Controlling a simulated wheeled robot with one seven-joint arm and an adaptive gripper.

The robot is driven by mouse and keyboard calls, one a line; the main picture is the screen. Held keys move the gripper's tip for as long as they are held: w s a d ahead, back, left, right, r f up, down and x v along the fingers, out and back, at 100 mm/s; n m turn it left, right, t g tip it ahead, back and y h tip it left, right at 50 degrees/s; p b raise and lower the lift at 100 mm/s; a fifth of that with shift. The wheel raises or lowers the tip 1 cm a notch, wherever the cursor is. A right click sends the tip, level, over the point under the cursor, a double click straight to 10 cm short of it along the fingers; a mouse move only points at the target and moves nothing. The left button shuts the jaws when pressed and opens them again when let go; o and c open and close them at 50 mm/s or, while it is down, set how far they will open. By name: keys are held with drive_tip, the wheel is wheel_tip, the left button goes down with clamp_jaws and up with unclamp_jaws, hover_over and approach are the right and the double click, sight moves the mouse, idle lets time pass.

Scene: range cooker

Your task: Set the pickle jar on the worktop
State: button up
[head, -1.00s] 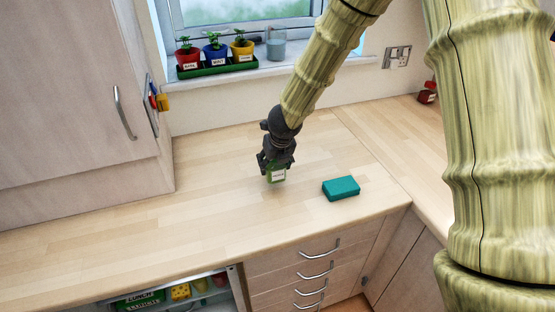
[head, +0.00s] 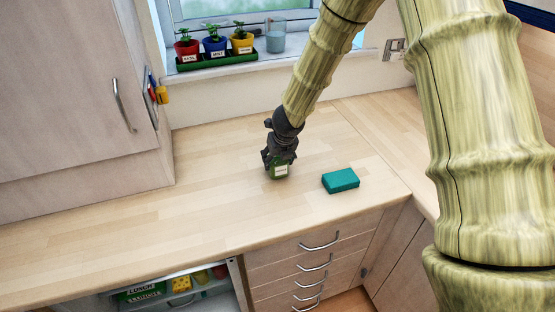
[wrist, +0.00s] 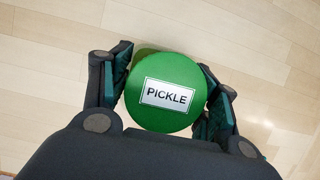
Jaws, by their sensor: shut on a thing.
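The pickle jar (head: 279,172) is green with a white label. In the wrist view its round green lid (wrist: 166,112) reads "PICKLE". My gripper (head: 279,158) is shut on the jar from above, with a dark finger on each side of the lid. The jar is upright and at or just above the pale wood worktop (head: 130,222); I cannot tell whether its base touches. The jar's lower part is hidden by the lid in the wrist view.
A teal box-shaped block (head: 341,180) lies on the worktop to the right of the jar. Potted herbs (head: 214,46) and a glass (head: 276,36) stand on the windowsill. An open compartment (head: 185,288) with food is below the front edge. The worktop left of the jar is clear.

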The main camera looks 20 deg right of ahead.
drive_tip(key=shift+a, duration=0.1)
drive_tip(key=o, duration=1.4)
drive_tip(key=shift+f, duration=0.1)
drive_tip(key=shift+c, duration=0.2)
drive_tip(key=shift+r, duration=0.3)
drive_tip(key=p+v, duration=0.2)
drive_tip(key=v, duration=0.9)
drive_tip(key=shift+s+r+p, duration=0.2)
drive_tip(key=shift+r+p, duration=0.1)
drive_tip(key=shift+r, duration=0.05)
